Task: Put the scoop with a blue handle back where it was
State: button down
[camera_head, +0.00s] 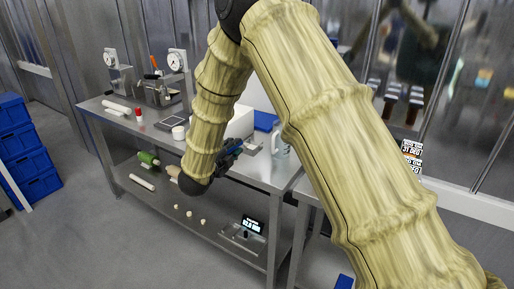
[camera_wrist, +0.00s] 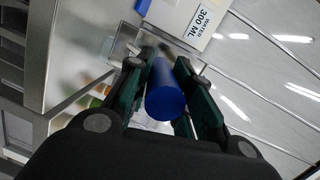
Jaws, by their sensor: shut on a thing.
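My gripper (camera_head: 230,152) is over the front part of the steel table, near its right end. In the wrist view my gripper (camera_wrist: 160,75) is shut on the blue handle (camera_wrist: 165,95) of the scoop, which lies between the two fingers. A clear part (camera_wrist: 125,42), seemingly the scoop's body, shows beyond the fingertips. In the head view the scoop is mostly hidden by my gripper and too small to make out well. A container labelled "WATER 300 ML" (camera_wrist: 203,18) is just beyond the fingertips in the wrist view.
The steel table (camera_head: 262,178) carries a clear jug (camera_head: 280,143) and a blue box (camera_head: 265,121) near its right end. A scale (camera_head: 172,122), a small red-capped bottle (camera_head: 139,114) and dial gauges (camera_head: 176,61) stand to the left. Below, a shelf (camera_head: 160,198) holds rollers and a display.

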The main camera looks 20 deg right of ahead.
jog(key=shift+s+d+f, duration=0.1)
jog(key=shift+s+f, duration=0.1)
jog(key=shift+f, duration=0.5)
jog(key=shift+d+f, duration=0.15)
jog(key=shift+w+d+f+p, duration=0.85)
jog(key=shift+w+d+p, duration=0.25)
jog(key=shift+w, duration=1.25)
jog(key=shift+w+d+f+p, duration=0.85)
jog(key=shift+w+d, duration=0.4)
jog(key=shift+w, duration=1.05)
jog(key=shift+w+d+f+p, duration=0.85)
jog(key=shift+w+d+p, duration=0.25)
jog(key=shift+w, duration=1.25)
jog(key=c, duration=1.3)
grip_release()
jog(key=shift+f, duration=0.1)
jog(key=shift+o, duration=0.2)
